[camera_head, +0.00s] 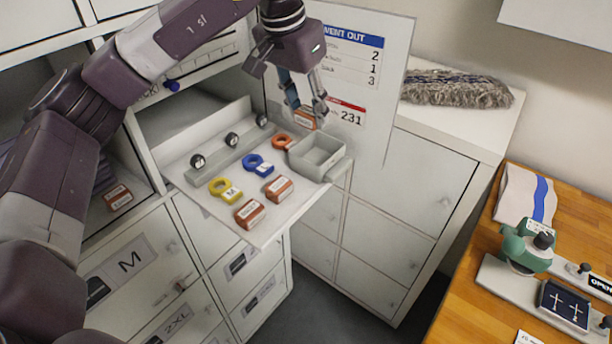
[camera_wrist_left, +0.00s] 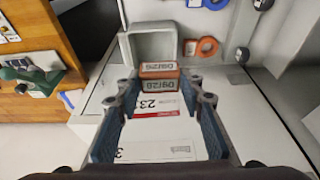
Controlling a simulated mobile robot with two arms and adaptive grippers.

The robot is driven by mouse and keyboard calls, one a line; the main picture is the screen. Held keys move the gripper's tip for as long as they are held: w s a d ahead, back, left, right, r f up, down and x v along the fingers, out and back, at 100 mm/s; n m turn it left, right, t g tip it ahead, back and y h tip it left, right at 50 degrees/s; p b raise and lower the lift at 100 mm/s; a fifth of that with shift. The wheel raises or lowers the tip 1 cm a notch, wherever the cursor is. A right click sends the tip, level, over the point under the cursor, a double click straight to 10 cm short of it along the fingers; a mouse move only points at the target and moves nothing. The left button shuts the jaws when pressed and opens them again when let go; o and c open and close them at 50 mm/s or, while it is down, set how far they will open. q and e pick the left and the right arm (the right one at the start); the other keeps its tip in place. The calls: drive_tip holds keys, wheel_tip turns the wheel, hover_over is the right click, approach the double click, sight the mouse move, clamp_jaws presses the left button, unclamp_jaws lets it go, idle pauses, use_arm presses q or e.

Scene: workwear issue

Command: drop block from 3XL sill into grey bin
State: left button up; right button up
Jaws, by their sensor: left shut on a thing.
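My left gripper (camera_head: 306,108) is shut on an orange block (camera_head: 304,121) with white labels. The block also shows between the fingertips in the left wrist view (camera_wrist_left: 158,76). The small open grey bin (camera_head: 344,168) stands at the right corner of a white fold-out shelf, and shows at the top of the left wrist view (camera_wrist_left: 124,48). In the head view the held block is above and slightly left of the bin, near its back edge. The bin's visible inside looks empty. I cannot make out a 3XL label. My right gripper is not in view.
On the shelf (camera_head: 205,160) lie a yellow ring tag (camera_head: 225,190), a blue one (camera_head: 258,164), an orange one (camera_head: 282,142) and two orange blocks (camera_head: 278,188) (camera_head: 250,214). Another block (camera_head: 118,197) sits in a left cubby. A white notice panel (camera_head: 372,90) stands close behind the gripper.

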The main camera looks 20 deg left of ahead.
sight(308, 128)
use_arm(q)
drive_tip(key=shift+a+f, duration=0.2)
drive_tip(key=shift+f, duration=0.1)
drive_tip(key=shift+s+d+f+b, duration=0.25)
drive_tip(key=shift+d+f+b, duration=0.5)
drive_tip(key=shift+f+b, duration=0.3)
drive_tip(key=f+b, duration=0.2)
drive_tip(key=f, duration=0.1)
drive_tip(key=shift+w+a, duration=0.1)
drive_tip(key=shift+a, duration=0.2)
drive_tip(key=shift+w+a+f, duration=0.1)
drive_tip(key=shift+d, duration=0.2)
drive_tip(key=o, duration=1)
drive_tip(key=shift+a, duration=0.1)
drive_tip(key=v, duration=1.2)
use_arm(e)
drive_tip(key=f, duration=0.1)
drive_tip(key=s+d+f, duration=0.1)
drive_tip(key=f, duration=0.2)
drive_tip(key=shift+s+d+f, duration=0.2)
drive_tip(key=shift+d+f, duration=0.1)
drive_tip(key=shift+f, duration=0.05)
